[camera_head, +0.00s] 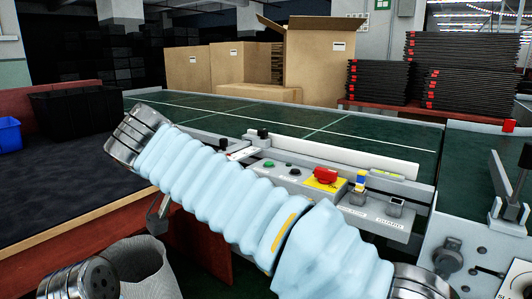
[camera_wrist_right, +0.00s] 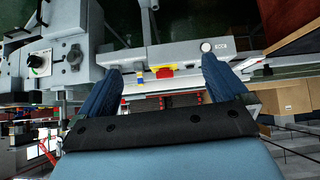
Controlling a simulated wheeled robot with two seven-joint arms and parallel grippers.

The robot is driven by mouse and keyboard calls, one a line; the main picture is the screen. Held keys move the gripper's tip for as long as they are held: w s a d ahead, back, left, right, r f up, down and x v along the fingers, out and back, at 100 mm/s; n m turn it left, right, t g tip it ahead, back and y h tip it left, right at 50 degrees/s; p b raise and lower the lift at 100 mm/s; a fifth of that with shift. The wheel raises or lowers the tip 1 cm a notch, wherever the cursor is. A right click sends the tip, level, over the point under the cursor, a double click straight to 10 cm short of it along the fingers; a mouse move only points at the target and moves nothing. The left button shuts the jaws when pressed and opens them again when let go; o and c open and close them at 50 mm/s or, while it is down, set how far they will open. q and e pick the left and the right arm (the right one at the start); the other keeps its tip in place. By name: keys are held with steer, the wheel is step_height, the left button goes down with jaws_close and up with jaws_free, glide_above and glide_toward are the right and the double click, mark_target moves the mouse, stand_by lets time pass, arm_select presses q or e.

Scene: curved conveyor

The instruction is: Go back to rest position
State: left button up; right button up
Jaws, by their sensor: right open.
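My right gripper (camera_wrist_right: 161,65) shows in the right wrist view with its two dark blue fingers spread apart. Nothing is held between them. Beyond the fingers, the conveyor's control panel with a red button (camera_wrist_right: 164,72) shows in the gap. In the head view one of my arms, in a light blue ribbed sleeve, crosses from the lower right to the upper left, in front of the conveyor. No gripper can be made out in the head view, and my left gripper is not seen.
The green conveyor belt (camera_head: 285,118) runs behind the arm, with a red emergency button (camera_head: 325,175) on its near side. Open cardboard boxes (camera_head: 322,66) and stacked black trays (camera_head: 470,72) stand behind. A dark-topped table (camera_head: 50,185) with a black bin (camera_head: 75,108) is at left.

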steer(key=w+d+f+n+g+y, duration=0.15)
steer(key=w+f, duration=0.25)
steer(key=f, duration=0.4)
steer(key=w+a+f+n+g, duration=0.1)
steer(key=w+f+n, duration=0.2)
steer(key=f, duration=0.6)
steer(key=s+d+f+n+g+y, duration=0.1)
steer(key=d+f+g+y, duration=0.15)
steer(key=f, duration=0.95)
steer(key=s+d+f+n+g+y, duration=0.15)
steer(key=d+f, duration=0.25)
steer(key=f, duration=0.9)
steer(key=s+d+f+m+y, duration=0.1)
steer(key=s+d+f+y, duration=0.1)
steer(key=s+d+f, duration=0.3)
steer(key=s+d+f+m+y+p, duration=0.1)
steer(key=s+d+f+y, duration=0.1)
steer(key=s+d+f, duration=0.4)
steer(key=s+f, duration=0.5)
steer(key=s, duration=0.4)
steer(key=shift+s+p, duration=0.15)
steer(key=shift+p, duration=0.15)
steer(key=shift+f, duration=0.1)
